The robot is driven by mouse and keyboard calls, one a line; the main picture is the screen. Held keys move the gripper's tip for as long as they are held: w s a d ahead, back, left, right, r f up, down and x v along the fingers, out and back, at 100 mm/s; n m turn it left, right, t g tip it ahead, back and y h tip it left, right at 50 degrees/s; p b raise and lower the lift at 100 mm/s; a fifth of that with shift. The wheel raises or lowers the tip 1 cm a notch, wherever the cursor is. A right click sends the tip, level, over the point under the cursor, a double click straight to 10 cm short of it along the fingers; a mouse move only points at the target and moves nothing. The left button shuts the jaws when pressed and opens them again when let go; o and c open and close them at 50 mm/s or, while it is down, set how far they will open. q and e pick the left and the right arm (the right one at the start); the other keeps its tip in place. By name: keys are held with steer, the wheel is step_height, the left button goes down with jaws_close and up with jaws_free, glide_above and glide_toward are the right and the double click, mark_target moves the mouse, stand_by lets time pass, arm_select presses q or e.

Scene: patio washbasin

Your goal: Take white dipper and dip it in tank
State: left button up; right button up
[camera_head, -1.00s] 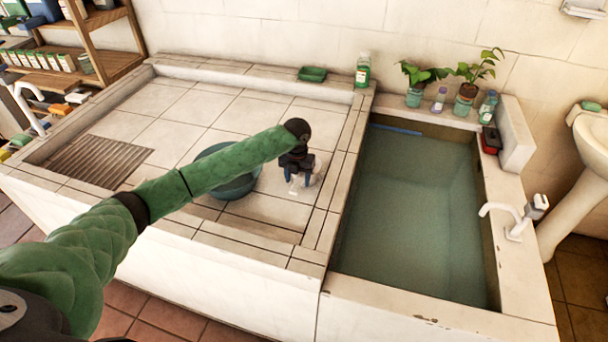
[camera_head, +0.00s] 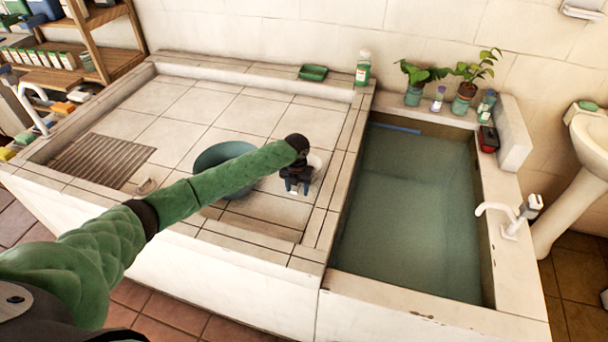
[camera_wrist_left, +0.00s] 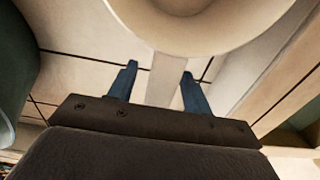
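The white dipper (camera_wrist_left: 195,30) shows in the left wrist view, with its round bowl at the top and its flat handle running down between my fingers. In the head view only part of its pale bowl (camera_head: 316,163) shows behind my left gripper (camera_head: 297,190), on the tiled counter. In the left wrist view my left gripper (camera_wrist_left: 159,74) is open, one finger on each side of the handle, with gaps visible on both sides. The tank (camera_head: 415,215), filled with greenish water, is to the right of the gripper. My right gripper is not in view.
A green basin (camera_head: 222,158) stands left of the gripper, partly behind my left arm. A raised tiled rim (camera_head: 335,185) separates the counter from the tank. Bottles and potted plants (camera_head: 465,90) stand behind the tank; a white faucet (camera_head: 510,218) is at its right.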

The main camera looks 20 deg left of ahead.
arm_select(q)
jaws_close()
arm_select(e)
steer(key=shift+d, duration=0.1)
